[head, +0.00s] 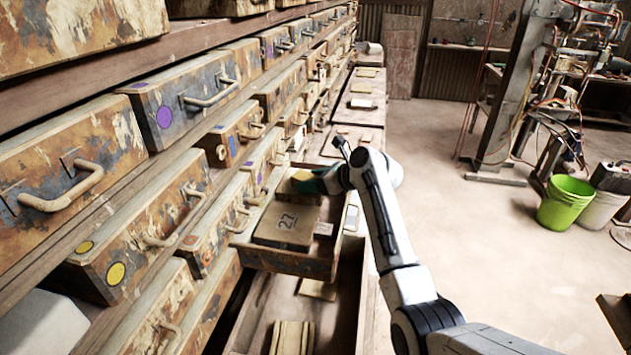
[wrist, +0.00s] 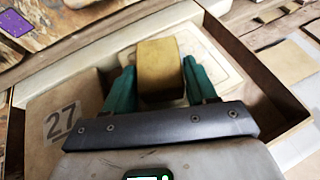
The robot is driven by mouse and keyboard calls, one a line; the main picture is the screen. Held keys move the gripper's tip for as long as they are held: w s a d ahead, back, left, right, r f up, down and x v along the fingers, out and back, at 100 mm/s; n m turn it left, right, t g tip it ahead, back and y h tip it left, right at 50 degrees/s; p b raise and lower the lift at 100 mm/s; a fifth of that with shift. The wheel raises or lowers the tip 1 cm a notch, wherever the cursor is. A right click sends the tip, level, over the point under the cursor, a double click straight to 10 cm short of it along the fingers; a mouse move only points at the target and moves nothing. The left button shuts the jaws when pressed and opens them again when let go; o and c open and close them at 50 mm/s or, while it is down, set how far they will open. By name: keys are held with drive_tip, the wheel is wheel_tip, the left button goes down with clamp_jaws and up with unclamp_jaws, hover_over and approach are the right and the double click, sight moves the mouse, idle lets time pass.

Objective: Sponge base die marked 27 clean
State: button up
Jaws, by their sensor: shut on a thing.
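A wooden base die marked 27 (head: 287,226) lies in an open drawer (head: 285,262). Its black 27 on a white label also shows at the left of the wrist view, on the die's face (wrist: 40,105). My gripper (head: 311,182) is over the far part of the drawer, beyond the label. Its teal fingers (wrist: 159,68) are shut on a yellow sponge (wrist: 160,52). The sponge also shows small in the head view (head: 302,176). Behind the sponge is a paler, lined surface (wrist: 218,68). I cannot tell whether the sponge touches it.
Closed, rusty drawers with handles and coloured dots (head: 165,117) line the left. A lower open drawer (head: 265,310) holds more blocks. A green bucket (head: 566,203) stands on the floor at right. The floor between is clear.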

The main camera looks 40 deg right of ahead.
drive_tip(key=shift+w+a+f, duration=0.15)
drive_tip(key=shift+w+a, duration=0.5)
drive_tip(key=shift+w, duration=0.05)
drive_tip(key=shift+s+d, duration=0.85)
drive_tip(key=shift+s, duration=0.3)
drive_tip(key=shift+w+a, duration=0.1)
drive_tip(key=shift+w, duration=0.1)
drive_tip(key=shift+w+a, duration=0.75)
drive_tip(key=shift+w, duration=0.25)
